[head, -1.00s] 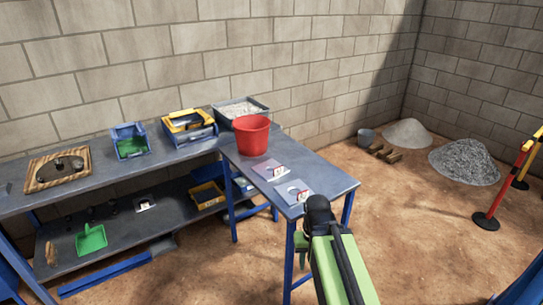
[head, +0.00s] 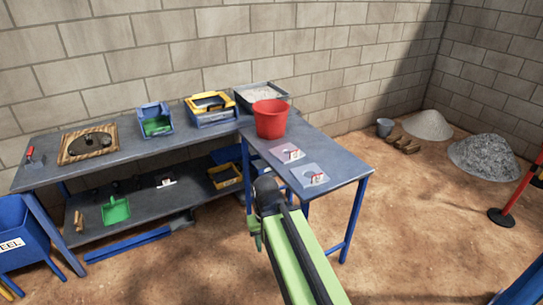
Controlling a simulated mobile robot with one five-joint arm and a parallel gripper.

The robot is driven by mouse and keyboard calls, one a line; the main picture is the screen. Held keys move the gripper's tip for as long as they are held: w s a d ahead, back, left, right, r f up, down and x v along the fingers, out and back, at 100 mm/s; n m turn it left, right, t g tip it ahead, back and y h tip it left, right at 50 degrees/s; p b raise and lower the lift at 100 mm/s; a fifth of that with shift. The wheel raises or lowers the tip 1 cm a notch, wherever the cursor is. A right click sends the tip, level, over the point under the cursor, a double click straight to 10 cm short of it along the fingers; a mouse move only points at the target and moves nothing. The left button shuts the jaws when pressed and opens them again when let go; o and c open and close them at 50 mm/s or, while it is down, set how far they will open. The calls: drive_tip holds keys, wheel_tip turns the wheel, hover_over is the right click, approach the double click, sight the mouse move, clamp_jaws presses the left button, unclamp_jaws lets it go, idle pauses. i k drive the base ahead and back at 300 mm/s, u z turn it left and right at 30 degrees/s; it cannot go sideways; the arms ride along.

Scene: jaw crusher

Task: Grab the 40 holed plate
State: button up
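Two thin, pale plates with small red-and-white labels lie on the right wing of the blue-grey bench (head: 345,170). One is the farther plate (head: 283,157) and the other is the nearer plate (head: 306,170). A third labelled piece (head: 165,181) lies on the lower shelf. The labels are too small to read, so I cannot tell which is the 40 holed plate. The dark end of my green arm, where my gripper (head: 256,238) is, stands in front of the bench, apart from the plates. Its fingers cannot be made out.
A red bucket (head: 271,118) stands behind the plates. A grey tray (head: 248,92), yellow bin (head: 205,119), blue bin (head: 154,122) and wooden board (head: 76,157) line the bench. A green scoop (head: 115,211) is on the lower shelf. Open floor (head: 420,220) lies to the right.

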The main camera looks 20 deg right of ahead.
sight(295, 154)
drive_tip(key=i, duration=1.25)
drive_tip(key=u, duration=0.45)
drive_tip(key=k, duration=0.1)
drive_tip(key=u, duration=3.1)
drive_tip(key=k, duration=1.45)
drive_tip(key=z, duration=0.8)
